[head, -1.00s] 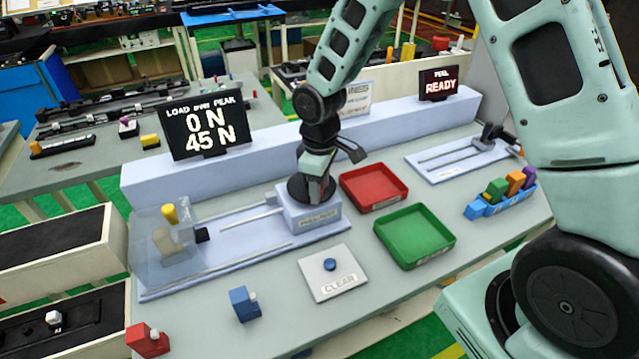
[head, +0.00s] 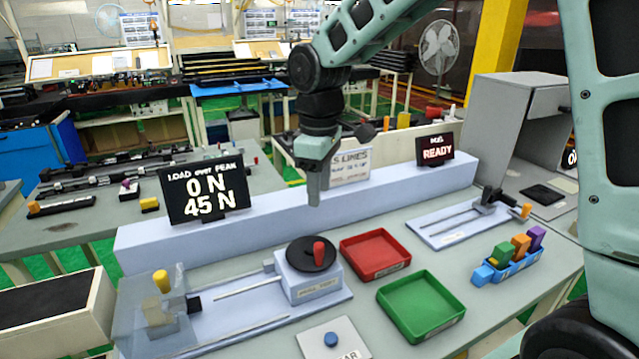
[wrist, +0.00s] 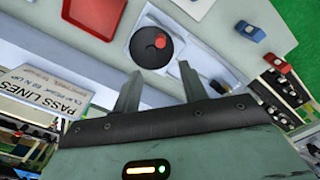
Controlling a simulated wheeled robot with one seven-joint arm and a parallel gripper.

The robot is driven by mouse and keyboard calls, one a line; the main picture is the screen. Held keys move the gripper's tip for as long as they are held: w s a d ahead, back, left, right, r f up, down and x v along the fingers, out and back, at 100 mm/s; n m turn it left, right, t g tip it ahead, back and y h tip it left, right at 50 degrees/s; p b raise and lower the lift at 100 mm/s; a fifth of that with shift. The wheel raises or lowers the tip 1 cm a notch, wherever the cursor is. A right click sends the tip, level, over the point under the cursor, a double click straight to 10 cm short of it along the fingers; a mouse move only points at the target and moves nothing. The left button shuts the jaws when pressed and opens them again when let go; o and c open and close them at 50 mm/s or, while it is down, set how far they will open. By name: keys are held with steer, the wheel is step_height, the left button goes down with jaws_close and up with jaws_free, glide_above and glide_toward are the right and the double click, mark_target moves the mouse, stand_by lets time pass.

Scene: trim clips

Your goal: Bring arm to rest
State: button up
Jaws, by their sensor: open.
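My gripper (head: 316,190) hangs in the air above the bench, in front of the long pale ledge and up behind the pull-test fixture (head: 312,290). Its fingers point down and nothing is between them. In the wrist view my gripper (wrist: 158,88) has its two fingers spread apart. Beyond them is the fixture's black round knob with a red handle (wrist: 160,41), which stands clear of the fingers. The same red handle (head: 318,252) shows in the head view.
A red tray (head: 375,265) and a green tray (head: 422,318) stand empty. The load display (head: 205,190) reads 0 N and 45 N; the other display (head: 435,150) reads READY. A blue holder (head: 515,268) carries coloured clips. A CLEAR button (head: 331,339) is in front.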

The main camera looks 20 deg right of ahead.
steer(key=shift+r, duration=0.4)
steer(key=s+a+f, duration=0.1)
steer(key=s+a, duration=0.2)
steer(key=s, duration=0.5)
steer(key=s+a+f+m, duration=0.1)
steer(key=s+a+f, duration=0.1)
steer(key=s, duration=0.7)
steer(key=s+a+f, duration=0.2)
steer(key=s+a, duration=0.2)
steer(key=s, duration=0.5)
steer(key=shift+f+y, duration=0.25)
steer(key=shift+y, duration=0.05)
steer(key=shift+o, duration=0.3)
steer(key=shift+w, duration=0.1)
